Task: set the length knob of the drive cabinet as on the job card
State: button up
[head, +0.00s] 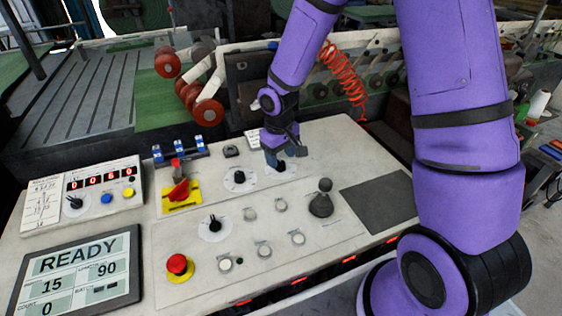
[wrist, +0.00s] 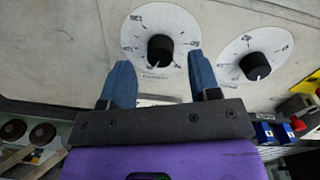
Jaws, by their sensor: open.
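My gripper (head: 281,154) is open and empty over the rear of the sloped control panel. In the wrist view its two blue fingers (wrist: 163,68) point at a black knob (wrist: 160,48) on a round white dial, one finger to each side of its line; I cannot tell whether they touch it. The same knob (head: 281,167) is partly hidden by my gripper in the head view. A second black dial knob (wrist: 256,66) is beside it, also in the head view (head: 239,177). A third dial knob (head: 214,223) sits nearer the front. The dial labels are too small to read.
A red switch (head: 178,190) on a yellow plate, a mushroom button (head: 178,265), several small buttons and a dark joystick (head: 322,200) stand on the panel. At left are a counter box (head: 105,190) with handwriting and a READY screen (head: 75,270). A grey pad (head: 378,203) lies bare at right.

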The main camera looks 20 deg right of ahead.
jog(key=shift+f, duration=1.3)
jog(key=c, duration=0.9)
jog(key=shift+n, duration=0.3)
jog(key=shift+d+n, duration=0.1)
jog(key=shift+n, duration=2.6)
jog(key=o, duration=0.9)
